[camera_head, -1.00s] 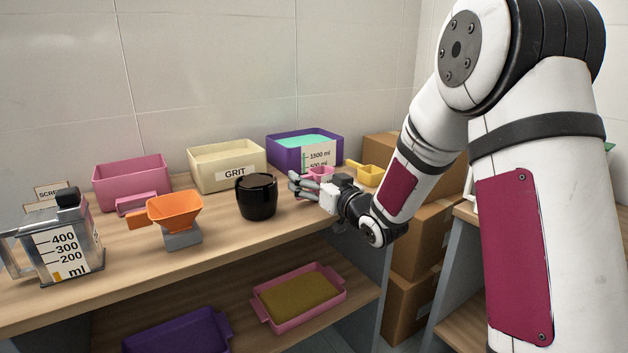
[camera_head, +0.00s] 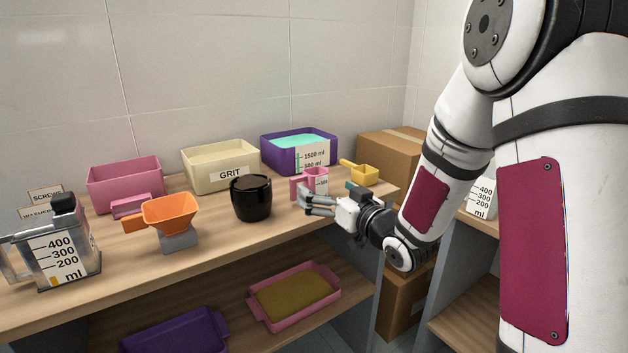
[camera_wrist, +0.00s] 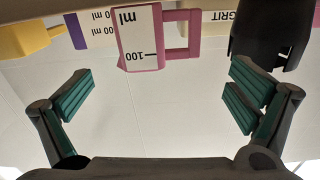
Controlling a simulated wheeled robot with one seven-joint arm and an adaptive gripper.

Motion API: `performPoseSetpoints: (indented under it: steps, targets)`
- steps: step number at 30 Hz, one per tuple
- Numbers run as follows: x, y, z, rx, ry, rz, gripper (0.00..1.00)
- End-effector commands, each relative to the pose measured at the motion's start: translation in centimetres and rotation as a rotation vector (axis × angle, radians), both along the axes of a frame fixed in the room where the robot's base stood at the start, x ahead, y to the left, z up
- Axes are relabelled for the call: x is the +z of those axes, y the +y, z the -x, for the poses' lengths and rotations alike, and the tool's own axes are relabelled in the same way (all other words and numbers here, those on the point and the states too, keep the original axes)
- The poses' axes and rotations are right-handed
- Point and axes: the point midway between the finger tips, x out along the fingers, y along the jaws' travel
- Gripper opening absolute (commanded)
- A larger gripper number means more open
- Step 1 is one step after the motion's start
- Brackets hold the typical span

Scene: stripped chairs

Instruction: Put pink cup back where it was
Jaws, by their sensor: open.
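The pink cup (camera_head: 312,181) stands upright on the wooden shelf top, in front of the purple bin and right of the black pot. In the wrist view, which is upside down, the pink cup (camera_wrist: 145,40) shows a white scale marked 100 ml and a square handle toward the black pot. My gripper (camera_head: 310,204) is open, in front of the cup in the head view. In the wrist view its two fingers (camera_wrist: 157,98) are spread wide with nothing between them, and the cup is clear of both.
A black pot (camera_head: 251,199) stands left of the cup and a yellow scoop (camera_head: 362,174) right of it. Behind are a purple bin (camera_head: 275,153) and a cream GRIT bin (camera_head: 205,178). An orange funnel (camera_head: 171,213) and a measuring jug (camera_head: 60,250) are further left.

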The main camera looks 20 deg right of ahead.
Motion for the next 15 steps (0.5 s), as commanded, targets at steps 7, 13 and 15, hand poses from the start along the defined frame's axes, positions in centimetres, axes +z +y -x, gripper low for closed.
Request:
performPoseSetpoints:
  steps: [7, 13, 15]
  targets:
    - [0.0, -1.0, 3.4, 0.001, 0.000, 0.001, 1.00]
    - [0.0, -1.2, 4.1, 0.000, 0.000, 0.000, 1.00]
    - [0.0, -1.2, 4.1, 0.000, 0.000, 0.001, 1.00]
